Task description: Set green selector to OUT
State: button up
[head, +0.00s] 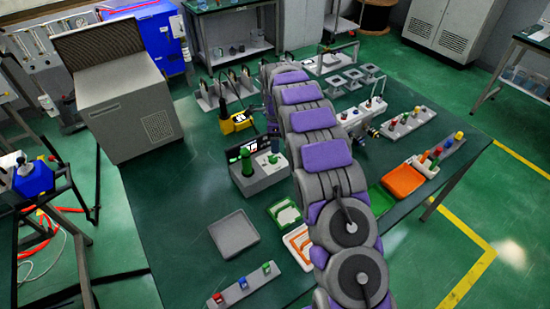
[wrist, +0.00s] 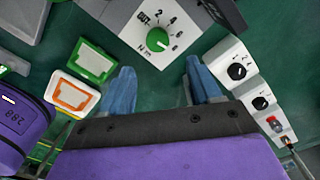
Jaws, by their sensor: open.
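The green selector (wrist: 157,39) is a round green knob with a white pointer mark, on a grey box (wrist: 125,13) at the top of the wrist view. My gripper is hidden there.
A pale panel with black knobs (wrist: 237,71) lies right of my gripper. Green-framed (wrist: 91,61) and orange-framed (wrist: 73,96) plates lie left. In the head view a grey tray (head: 234,234) and a strip of coloured blocks (head: 243,287) stand on the green table (head: 165,210).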

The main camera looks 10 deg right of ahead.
aim_at(273, 158)
jog(key=f, duration=0.2)
jog(key=a+f+b, duration=0.1)
jog(key=f, duration=0.4)
jog(key=shift+a+f, duration=0.1)
jog(key=shift+a, duration=0.3)
jog(key=shift+d+f, duration=0.1)
jog(key=shift+f, duration=0.2)
jog(key=shift+d+f, duration=0.2)
jog(key=shift+d, duration=0.35)
jog(key=shift+c, duration=0.4)
jog(key=shift+a, duration=0.5)
jog(key=c, duration=0.4)
jog(key=shift+d, duration=0.2)
jog(key=c, duration=0.6)
jog(key=shift+o, duration=0.2)
